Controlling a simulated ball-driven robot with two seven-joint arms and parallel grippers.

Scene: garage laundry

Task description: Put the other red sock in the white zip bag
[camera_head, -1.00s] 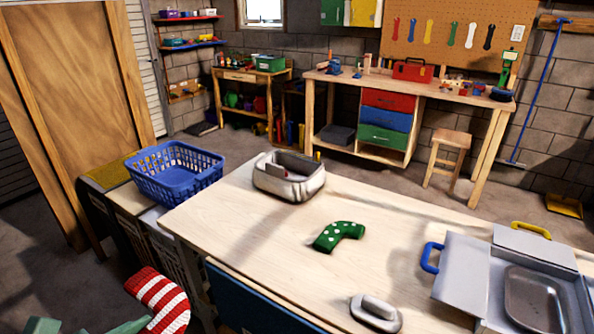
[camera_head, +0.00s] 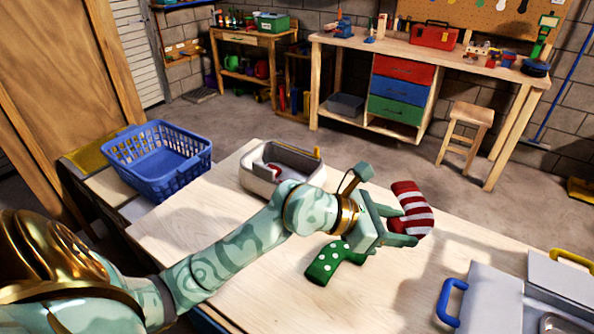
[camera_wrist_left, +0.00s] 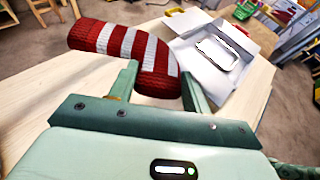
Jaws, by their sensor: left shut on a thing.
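A red and white striped sock (camera_head: 412,208) is held in my left gripper (camera_head: 400,226), above the right part of the wooden table. In the left wrist view the sock (camera_wrist_left: 125,48) lies between the two fingers (camera_wrist_left: 160,82), which are shut on it. The white zip bag (camera_head: 262,178) stands open on the table, left of and behind the gripper. Something red shows inside the bag; my left forearm hides part of its front. My right gripper is not in view.
A green sock with white dots (camera_head: 330,262) lies on the table under my left wrist. A blue laundry basket (camera_head: 155,175) stands left of the bag. The front middle of the table is clear.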

